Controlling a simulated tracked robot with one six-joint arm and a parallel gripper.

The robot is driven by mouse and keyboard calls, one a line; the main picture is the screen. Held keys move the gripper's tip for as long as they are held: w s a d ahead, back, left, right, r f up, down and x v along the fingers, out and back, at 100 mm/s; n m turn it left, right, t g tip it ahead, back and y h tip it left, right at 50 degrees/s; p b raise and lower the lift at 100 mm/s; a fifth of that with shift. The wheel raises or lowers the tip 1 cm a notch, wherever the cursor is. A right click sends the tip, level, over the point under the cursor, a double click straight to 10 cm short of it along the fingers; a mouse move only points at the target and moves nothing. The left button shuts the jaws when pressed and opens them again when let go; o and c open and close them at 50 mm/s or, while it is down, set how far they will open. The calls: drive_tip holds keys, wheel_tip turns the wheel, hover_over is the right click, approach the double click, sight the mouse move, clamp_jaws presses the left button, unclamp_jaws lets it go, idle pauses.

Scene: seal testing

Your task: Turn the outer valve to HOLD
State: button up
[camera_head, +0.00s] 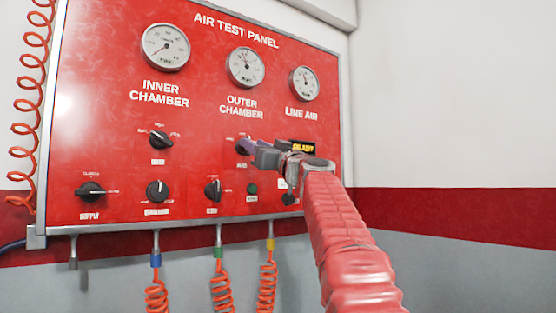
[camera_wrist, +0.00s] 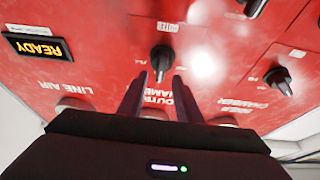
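The outer valve (camera_wrist: 162,55) is a black knob on the red panel, beneath a small white label reading OUTER in the upside-down wrist view. In the wrist view my gripper (camera_wrist: 159,76) is open, one finger on each side of the knob's near end. I cannot tell whether the fingers touch it. The position marks around the knob are too small to read, so its setting is unclear.
The inner knob (camera_head: 160,140), supply knob (camera_head: 90,191) and other lower knobs are on the same panel. A lit READY display (camera_head: 303,148) is right of my gripper. Three gauges line the top. Coiled orange hoses (camera_head: 221,288) hang below the panel.

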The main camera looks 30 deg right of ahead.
drive_tip(key=v, duration=1.1)
drive_tip(key=shift+s+f, duration=0.25)
drive_tip(key=shift+d, duration=0.1)
